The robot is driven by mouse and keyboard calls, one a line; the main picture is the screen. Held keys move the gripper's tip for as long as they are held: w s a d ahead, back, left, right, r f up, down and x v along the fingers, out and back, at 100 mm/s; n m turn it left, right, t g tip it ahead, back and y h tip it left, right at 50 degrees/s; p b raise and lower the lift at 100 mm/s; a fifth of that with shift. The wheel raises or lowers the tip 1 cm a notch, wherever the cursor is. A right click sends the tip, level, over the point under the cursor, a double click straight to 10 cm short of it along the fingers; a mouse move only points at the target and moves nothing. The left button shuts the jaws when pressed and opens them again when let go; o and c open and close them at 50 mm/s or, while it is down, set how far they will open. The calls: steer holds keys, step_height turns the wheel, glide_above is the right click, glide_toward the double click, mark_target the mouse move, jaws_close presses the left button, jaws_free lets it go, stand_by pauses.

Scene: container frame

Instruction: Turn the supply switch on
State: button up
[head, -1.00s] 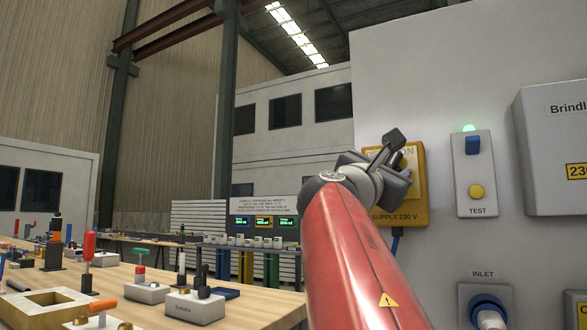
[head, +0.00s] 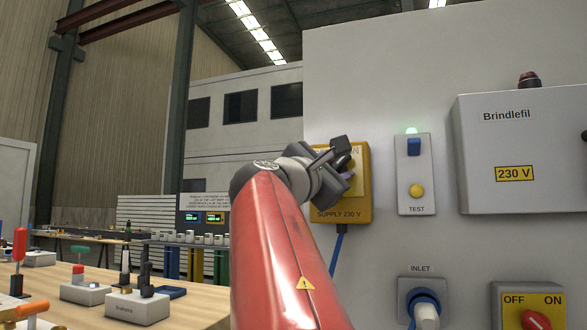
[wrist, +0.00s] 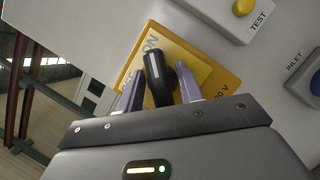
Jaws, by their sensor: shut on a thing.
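The supply switch is a yellow box (head: 361,205) labelled "SUPPLY 230 V" on the pale panel. It also shows in the wrist view (wrist: 222,82). Its black handle (wrist: 155,72) has a white mark at its upper end, on the side of the "ON" lettering in the wrist view. My gripper (head: 345,165) is at the front of the box, shut on this handle, with one finger on each side in the wrist view (wrist: 159,84). The other lettering is partly hidden by my gripper.
Right of the switch is a TEST plate (head: 416,173) with a lit green lamp (head: 411,131). Further right are the Brindlefil 230 V box (head: 520,150) and a red OFF/ON knob (head: 535,320). The blue INLET plug (head: 424,308) is below. A cluttered workbench (head: 205,305) stands left.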

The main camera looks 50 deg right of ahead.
steer(key=o, duration=0.6)
steer(key=b+v, duration=0.1)
steer(key=v, duration=0.7)
steer(key=shift+f+b, duration=0.1)
steer(key=shift+b, duration=0.3)
steer(key=shift+d, duration=0.1)
steer(key=w+a+f+m+t+y, duration=0.1)
steer(key=w+a+f+t+y, duration=0.15)
steer(key=f, duration=0.65)
steer(key=w+a+f+m+t+y, duration=0.1)
steer(key=w+a+f+y, duration=0.2)
steer(key=f, duration=0.6)
steer(key=w+a+f+t+y, duration=0.25)
steer(key=f+y, duration=0.25)
steer(key=f, duration=0.4)
steer(key=s+a+f+m+g+y, duration=0.1)
steer(key=s+a+f+m+y, duration=0.1)
steer(key=a+f, duration=0.4)
steer(key=s+a+f+m+y, duration=0.3)
steer(key=a+f+y, duration=0.2)
steer(key=f, duration=0.7)
steer(key=s+a+f+m+g+y, duration=0.1)
steer(key=s+a+f+m+y, duration=0.1)
steer(key=a+f, duration=0.6)
steer(key=shift+s+f+m+g+y, duration=0.3)
steer(key=shift+s+f+y, duration=0.25)
steer(key=shift+s+y, duration=0.15)
